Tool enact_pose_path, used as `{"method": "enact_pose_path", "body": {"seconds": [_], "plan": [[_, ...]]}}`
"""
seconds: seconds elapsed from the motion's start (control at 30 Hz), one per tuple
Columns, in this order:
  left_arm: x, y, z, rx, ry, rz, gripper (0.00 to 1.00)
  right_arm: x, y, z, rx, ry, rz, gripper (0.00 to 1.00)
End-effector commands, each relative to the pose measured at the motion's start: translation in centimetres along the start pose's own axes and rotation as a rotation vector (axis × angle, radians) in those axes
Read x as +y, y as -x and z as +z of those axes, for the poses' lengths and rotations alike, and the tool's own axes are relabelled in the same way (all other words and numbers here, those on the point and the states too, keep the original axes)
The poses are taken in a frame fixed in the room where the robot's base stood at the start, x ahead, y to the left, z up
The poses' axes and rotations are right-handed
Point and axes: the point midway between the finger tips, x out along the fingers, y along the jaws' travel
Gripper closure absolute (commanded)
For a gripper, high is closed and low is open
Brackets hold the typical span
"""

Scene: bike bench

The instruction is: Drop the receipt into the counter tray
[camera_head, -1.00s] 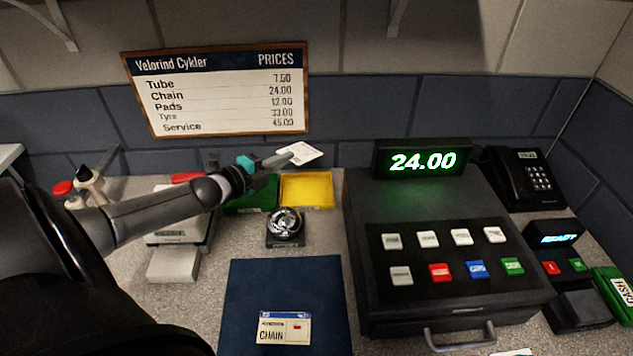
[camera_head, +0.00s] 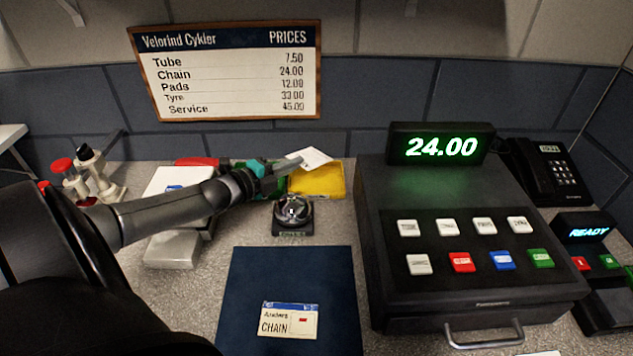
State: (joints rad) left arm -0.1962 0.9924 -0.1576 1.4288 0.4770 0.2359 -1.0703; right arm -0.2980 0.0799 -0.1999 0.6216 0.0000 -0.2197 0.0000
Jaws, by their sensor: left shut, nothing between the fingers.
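A small white receipt (camera_head: 314,157) shows at the fingertips of my left gripper (camera_head: 292,163), overlapping the back part of a yellow tray (camera_head: 320,184). My left gripper is shut, with nothing clasped between its fingers. I cannot tell whether the receipt rests on the tray or sits just above it. A green tray (camera_head: 268,189) lies left of the yellow one, partly hidden by the gripper. My right gripper is not in view.
A service bell (camera_head: 292,212) stands in front of the trays. A dark blue mat (camera_head: 252,297) holds a chain card (camera_head: 289,320). The cash register (camera_head: 470,288) reading 24.00 stands right, with a phone (camera_head: 550,175) and card terminal (camera_head: 590,250) beyond. A white scale-like box (camera_head: 178,182) is under my left arm.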

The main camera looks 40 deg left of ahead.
Motion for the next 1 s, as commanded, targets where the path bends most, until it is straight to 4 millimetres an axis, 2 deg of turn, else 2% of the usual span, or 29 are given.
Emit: {"method": "enact_pose_path", "body": {"seconds": [0.17,0.4,0.47,0.77,1.0], "plan": [[-0.1,0.0,0.0,0.0,0.0,0.0,0.98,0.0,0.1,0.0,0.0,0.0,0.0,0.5],[-0.1,0.0,0.0,0.0,0.0,0.0,0.71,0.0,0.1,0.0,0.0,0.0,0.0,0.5],[-0.1,0.0,0.0,0.0,0.0,0.0,0.66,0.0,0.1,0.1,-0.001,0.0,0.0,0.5],[-0.1,0.2,0.0,0.0,0.001,0.001,0.66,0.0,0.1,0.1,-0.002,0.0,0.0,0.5],[-0.1,1.9,0.0,0.0,0.002,0.003,0.66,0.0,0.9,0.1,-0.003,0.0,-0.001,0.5]]}}
